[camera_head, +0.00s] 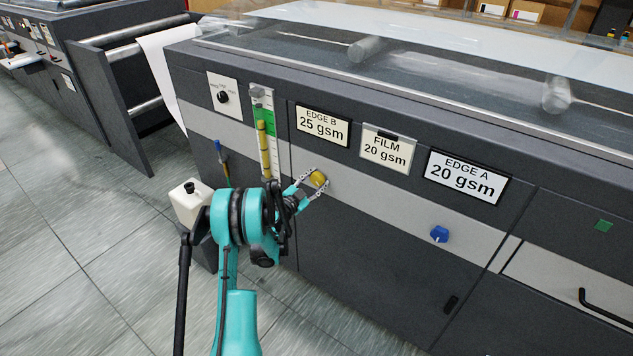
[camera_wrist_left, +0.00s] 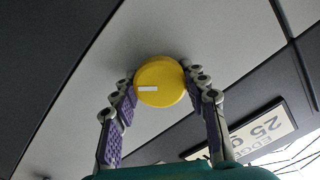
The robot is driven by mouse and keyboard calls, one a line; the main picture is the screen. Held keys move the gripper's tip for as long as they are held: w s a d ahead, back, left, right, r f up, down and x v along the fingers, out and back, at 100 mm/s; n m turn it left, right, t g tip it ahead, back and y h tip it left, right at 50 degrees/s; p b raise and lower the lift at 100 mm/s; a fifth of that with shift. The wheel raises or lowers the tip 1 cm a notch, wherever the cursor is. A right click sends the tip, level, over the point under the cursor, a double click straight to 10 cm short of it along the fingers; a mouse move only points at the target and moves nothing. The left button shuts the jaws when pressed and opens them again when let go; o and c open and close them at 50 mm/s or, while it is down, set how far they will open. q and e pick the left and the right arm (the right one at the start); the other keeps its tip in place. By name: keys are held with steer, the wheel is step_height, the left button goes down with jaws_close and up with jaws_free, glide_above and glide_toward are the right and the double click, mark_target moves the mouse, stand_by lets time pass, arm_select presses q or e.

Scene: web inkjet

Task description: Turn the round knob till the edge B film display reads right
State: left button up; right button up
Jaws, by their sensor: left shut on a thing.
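The round yellow knob (camera_head: 318,179) sits on the light band of the machine's front, below the edge B display. My left gripper (camera_head: 316,181) is shut on it, one finger on each side. In the left wrist view the yellow knob (camera_wrist_left: 161,82) shows a white mark, and my left gripper's fingertips (camera_wrist_left: 160,80) touch its sides. The edge B display (camera_head: 322,124) reads 25 gsm. The film card (camera_head: 387,149) reads 20 gsm, and the edge A display (camera_head: 466,177) reads 20 gsm. My right gripper is not in view.
A blue knob (camera_head: 439,234) sits farther right on the same band. A vertical gauge (camera_head: 263,135) with green and yellow parts is left of the edge B display. Open tiled floor lies at left.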

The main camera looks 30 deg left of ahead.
arm_select(q)
steer(key=n+b, duration=0.1)
steer(key=n, duration=0.2)
steer(key=shift+n+b, duration=0.85)
steer(key=shift+n, duration=1.05)
steer(key=o, duration=1.2)
steer(key=s, duration=1.2)
steer(key=shift+a, duration=0.45)
